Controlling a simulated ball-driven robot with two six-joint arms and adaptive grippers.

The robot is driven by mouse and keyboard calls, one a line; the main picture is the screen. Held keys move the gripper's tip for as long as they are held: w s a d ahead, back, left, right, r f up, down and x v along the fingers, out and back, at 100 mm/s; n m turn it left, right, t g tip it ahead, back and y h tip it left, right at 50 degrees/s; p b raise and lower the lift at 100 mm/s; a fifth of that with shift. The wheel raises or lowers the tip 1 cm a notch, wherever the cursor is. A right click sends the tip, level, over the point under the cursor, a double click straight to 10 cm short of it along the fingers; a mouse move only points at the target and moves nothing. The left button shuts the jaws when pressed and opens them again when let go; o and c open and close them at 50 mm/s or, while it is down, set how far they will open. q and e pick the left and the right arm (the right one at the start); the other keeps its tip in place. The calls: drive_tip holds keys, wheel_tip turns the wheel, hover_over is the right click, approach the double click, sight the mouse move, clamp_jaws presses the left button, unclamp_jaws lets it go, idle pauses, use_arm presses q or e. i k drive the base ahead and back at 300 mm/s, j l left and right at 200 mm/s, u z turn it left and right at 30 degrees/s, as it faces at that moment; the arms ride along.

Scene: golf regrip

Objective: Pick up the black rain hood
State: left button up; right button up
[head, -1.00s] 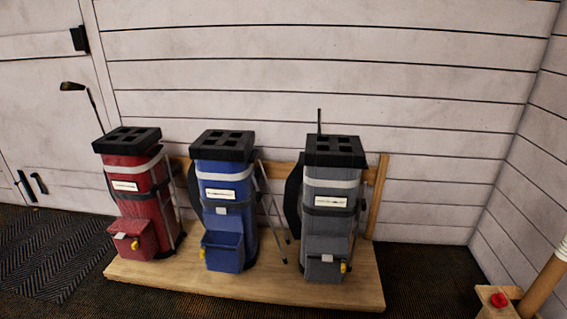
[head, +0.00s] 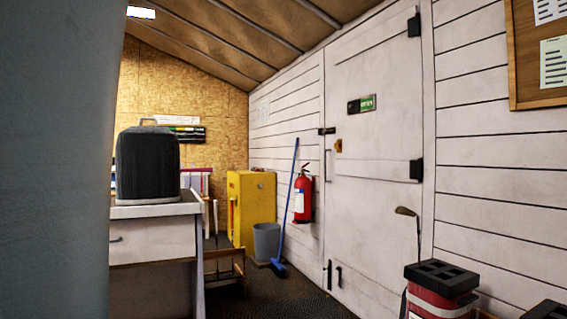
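A black, rounded, box-like thing with a thin loop on top (head: 148,165) stands upright on the white worktop (head: 160,209) at the left of the head view. It may be the black rain hood, but I cannot tell for sure. Nothing is touching it that I can see. Neither of my grippers shows in this view.
A large grey-blue surface (head: 55,160) blocks the left edge. A yellow cabinet (head: 251,207), grey bin (head: 266,241), blue broom (head: 287,205) and red extinguisher (head: 303,197) stand or hang by the white door (head: 375,160). The red golf bag (head: 437,303) is lower right. Dark floor lies between.

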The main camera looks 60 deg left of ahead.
sight(148, 158)
drive_tip(key=u, duration=2.75)
drive_tip(key=z, duration=3.15)
drive_tip(key=j+u, duration=0.1)
drive_tip(key=u, duration=1.1)
drive_tip(key=j+u, duration=0.35)
drive_tip(key=i+j+u, duration=0.15)
drive_tip(key=j+u, duration=0.15)
drive_tip(key=j, duration=0.15)
drive_tip(key=i+j+u, duration=0.15)
drive_tip(key=j+u, duration=0.2)
drive_tip(key=i+j+u, duration=0.2)
drive_tip(key=j+u, duration=0.15)
drive_tip(key=i+j+u, duration=0.3)
drive_tip(key=k+j, duration=0.05)
